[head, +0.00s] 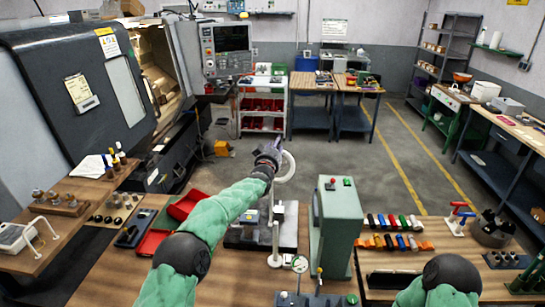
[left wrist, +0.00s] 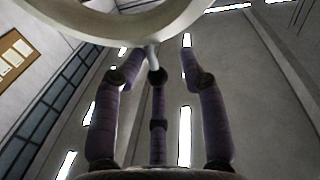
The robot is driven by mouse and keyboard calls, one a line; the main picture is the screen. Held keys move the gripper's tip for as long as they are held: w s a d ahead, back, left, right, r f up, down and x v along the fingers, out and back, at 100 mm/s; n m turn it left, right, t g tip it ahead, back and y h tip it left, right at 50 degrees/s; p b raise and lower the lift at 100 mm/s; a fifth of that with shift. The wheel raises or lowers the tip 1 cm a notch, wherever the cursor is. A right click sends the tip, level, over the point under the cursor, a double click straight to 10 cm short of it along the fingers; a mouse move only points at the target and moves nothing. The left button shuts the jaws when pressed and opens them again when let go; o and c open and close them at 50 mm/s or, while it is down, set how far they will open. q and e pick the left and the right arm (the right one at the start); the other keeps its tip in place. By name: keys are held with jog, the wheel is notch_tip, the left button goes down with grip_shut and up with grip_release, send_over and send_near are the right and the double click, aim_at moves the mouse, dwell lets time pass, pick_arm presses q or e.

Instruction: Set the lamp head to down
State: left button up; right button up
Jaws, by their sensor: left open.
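The lamp is white, with a ring-shaped head (head: 288,168) on an upright post (head: 276,235) that stands on the bench. The ring is seen nearly edge-on in the head view, so its exact tilt is hard to tell. My left gripper (head: 270,150) is at the left side of the ring, fingers pointing up and away, open and empty. In the left wrist view the ring (left wrist: 120,39) crosses the top, with a short pale stem (left wrist: 152,56) below it. The spread fingers of my left gripper (left wrist: 155,75) reach up just below the ring; contact cannot be told. My right gripper is out of view.
A green-grey machine box (head: 337,228) stands right of the lamp. Red trays (head: 155,241) lie left of it under my left arm. A dark lathe (head: 75,95) fills the left. Colourful handles (head: 395,222) line the right bench. Open floor (head: 340,155) lies beyond.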

pick_arm(q)
jog(key=s+a+f+b, duration=0.1)
jog(key=s+a+b, duration=0.2)
jog(key=s, duration=1.4)
jog(key=shift+a+f+b, duration=0.15)
jog(key=shift+f+b, duration=0.1)
jog(key=shift+b, duration=1.8)
